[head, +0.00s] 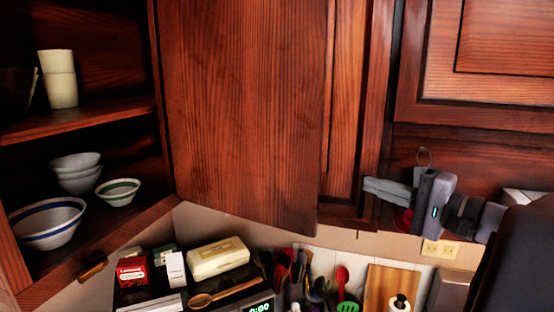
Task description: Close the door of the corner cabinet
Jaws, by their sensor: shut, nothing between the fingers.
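The corner cabinet (78,125) stands open at the left, with its shelves showing. Its door (245,110) appears to be the large dark wood panel right of the opening, swung outward. The door's left edge meets the cabinet frame, and its free edge is at the right, with the lower corner nearest me. My gripper (368,189) is to the right of that free edge, with its fingers pointing left toward the door. The fingers are shut and empty. A gap shows between the fingertips and the door edge in the picture; the depth between them is hard to tell.
Other closed cabinets (500,60) are behind and right of my gripper. The counter below holds a red box (131,271), a cream container (218,258) and several utensils (345,285).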

